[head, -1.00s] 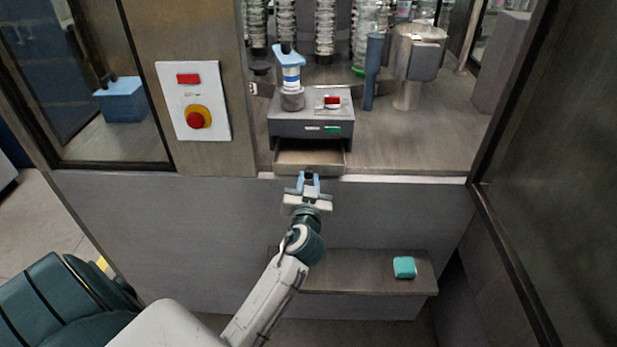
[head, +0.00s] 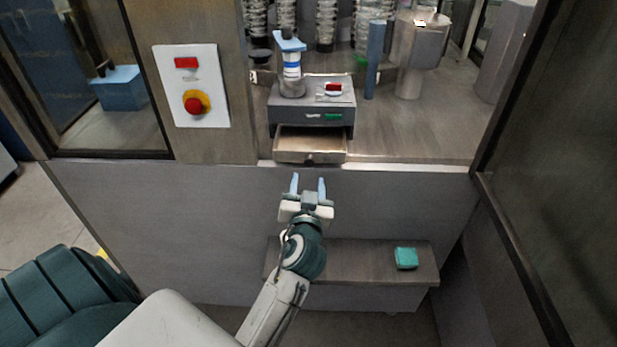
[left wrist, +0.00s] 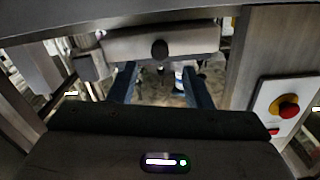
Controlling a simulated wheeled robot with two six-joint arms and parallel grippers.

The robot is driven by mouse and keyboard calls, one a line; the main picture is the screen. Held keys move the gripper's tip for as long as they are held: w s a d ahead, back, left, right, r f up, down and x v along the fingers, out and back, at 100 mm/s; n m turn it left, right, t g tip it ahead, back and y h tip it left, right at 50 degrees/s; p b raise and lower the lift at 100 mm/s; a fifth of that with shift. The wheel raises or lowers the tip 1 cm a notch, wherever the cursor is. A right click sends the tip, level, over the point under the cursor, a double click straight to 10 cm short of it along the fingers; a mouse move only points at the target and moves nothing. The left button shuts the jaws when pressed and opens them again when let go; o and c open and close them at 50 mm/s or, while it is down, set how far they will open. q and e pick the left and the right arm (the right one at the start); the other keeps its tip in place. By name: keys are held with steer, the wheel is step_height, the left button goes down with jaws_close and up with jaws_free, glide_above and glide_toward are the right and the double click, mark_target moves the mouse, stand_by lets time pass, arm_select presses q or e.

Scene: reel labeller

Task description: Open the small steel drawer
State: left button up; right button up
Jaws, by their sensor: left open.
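The small steel drawer (head: 310,156) stands pulled out from the grey unit (head: 312,116) on the counter; its interior shows as a shallow tray. In the left wrist view the drawer front (left wrist: 165,43) with its dark round knob (left wrist: 160,49) shows beyond the fingers. My left gripper (head: 308,184) is open and empty, just in front of and below the drawer front, with its blue fingers apart and clear of the knob. My right gripper is not in view.
A blue-and-white bottle-like device (head: 291,68) stands on the unit. A panel with a red button (head: 193,104) is at left. A shelf (head: 350,262) below holds a teal block (head: 406,258). A dark post (head: 374,60) stands right of the unit.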

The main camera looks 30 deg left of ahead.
arm_select(q)
steer(key=shift+b+v, duration=0.6)
steer(key=shift+v, duration=2)
steer(key=s+f+m+g+h, duration=0.1)
steer(key=s+f+g+h, duration=0.4)
steer(key=s+f, duration=0.6)
steer(key=s+d+f+m+g+h, duration=0.35)
steer(key=s+f+g, duration=0.35)
steer(key=s, duration=0.4)
step_height(320, 180, down, 29)
steer(key=a+g, duration=0.1)
steer(key=a, duration=0.2)
steer(key=s+a+f+g, duration=0.1)
steer(key=s+f, duration=1.8)
steer(key=f, duration=0.1)
steer(key=shift+a+f, duration=0.2)
steer(key=shift+f, duration=0.2)
